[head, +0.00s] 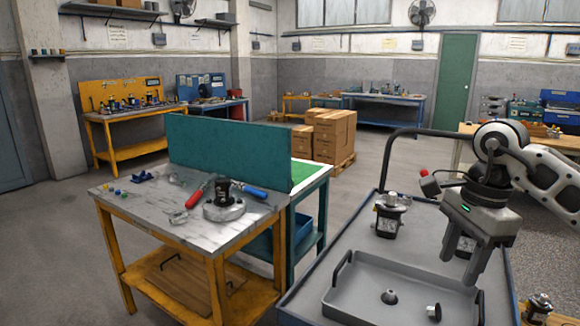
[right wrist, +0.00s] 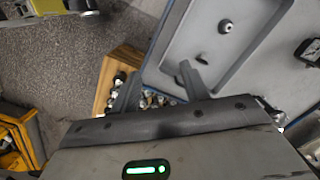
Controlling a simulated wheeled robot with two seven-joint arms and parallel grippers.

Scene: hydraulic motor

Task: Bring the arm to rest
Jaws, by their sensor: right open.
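My right arm (head: 545,180) comes in from the right edge of the head view. My right gripper (head: 462,262) hangs fingers down above the blue-edged cart (head: 345,245), near the right end of the grey tray (head: 350,275). Its fingers are apart with nothing held between them. The right wrist view shows the open fingers (right wrist: 160,88) too, with the floor and the tray's edge beyond them. My left gripper is in neither view.
The tray holds a cone-shaped part (head: 390,297) and a small dark-and-silver part (head: 433,311). Another motor (head: 390,215) stands behind it. A wooden crate (right wrist: 108,80) of metal parts is beside the cart. A yellow workbench (head: 140,210) stands left, with open floor between.

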